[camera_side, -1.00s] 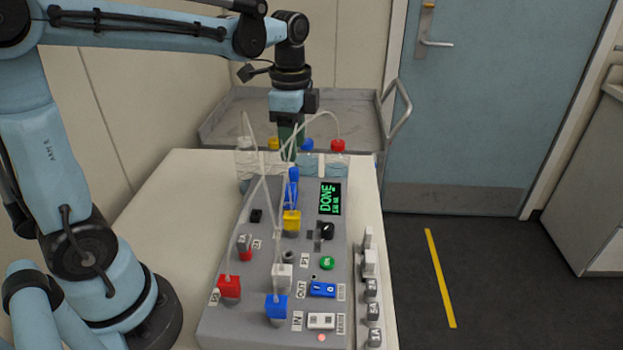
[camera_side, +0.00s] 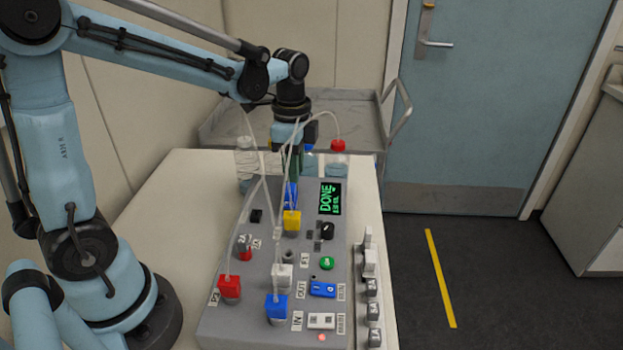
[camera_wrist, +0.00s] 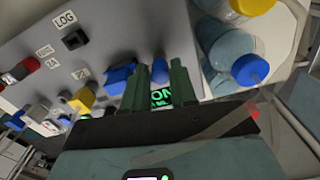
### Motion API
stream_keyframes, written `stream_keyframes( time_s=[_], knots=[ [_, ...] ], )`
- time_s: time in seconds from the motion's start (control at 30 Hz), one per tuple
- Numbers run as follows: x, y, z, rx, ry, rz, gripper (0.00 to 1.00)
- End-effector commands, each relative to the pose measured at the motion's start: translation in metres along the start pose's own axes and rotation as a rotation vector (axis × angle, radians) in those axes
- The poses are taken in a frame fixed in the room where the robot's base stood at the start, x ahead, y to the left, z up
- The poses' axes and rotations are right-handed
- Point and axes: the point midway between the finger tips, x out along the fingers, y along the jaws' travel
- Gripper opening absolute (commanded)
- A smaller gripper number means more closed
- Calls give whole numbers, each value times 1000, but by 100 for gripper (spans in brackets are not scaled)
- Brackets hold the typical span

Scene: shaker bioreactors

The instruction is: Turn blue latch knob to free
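The blue latch knob (camera_side: 291,192) stands at the far end of the grey bioreactor console (camera_side: 262,258). In the side view its upper part is hidden behind my gripper (camera_side: 290,172), which points down right over it. In the wrist view a blue upright part (camera_wrist: 160,67) shows in the gap between my two green fingers (camera_wrist: 161,82), with another blue part (camera_wrist: 119,79) just left of the left finger. The fingers are apart; I cannot see contact with the knob. The display (camera_side: 330,199) reads DONE.
Bottles with red (camera_side: 338,145) and blue caps stand close behind the console. Thin clear tubes (camera_side: 262,175) arch over the console near my gripper. A yellow clamp (camera_side: 292,220) sits just in front of the knob.

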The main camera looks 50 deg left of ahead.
Motion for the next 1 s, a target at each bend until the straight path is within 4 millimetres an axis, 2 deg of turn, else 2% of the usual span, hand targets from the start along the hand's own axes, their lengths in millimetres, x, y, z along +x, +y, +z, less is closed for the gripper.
stream_keyframes(
  time_s=[0.03, 0.17, 0.57, 1.0],
  knots=[
    [0, 0, 0, 0, 0, 0, 18],
    [0, 0, 0, 0, 0, 0, 0],
    [0, 0, 0, -59, 0, 1, 0],
    [0, 0, 0, -402, -2, 1, 0]
  ],
)
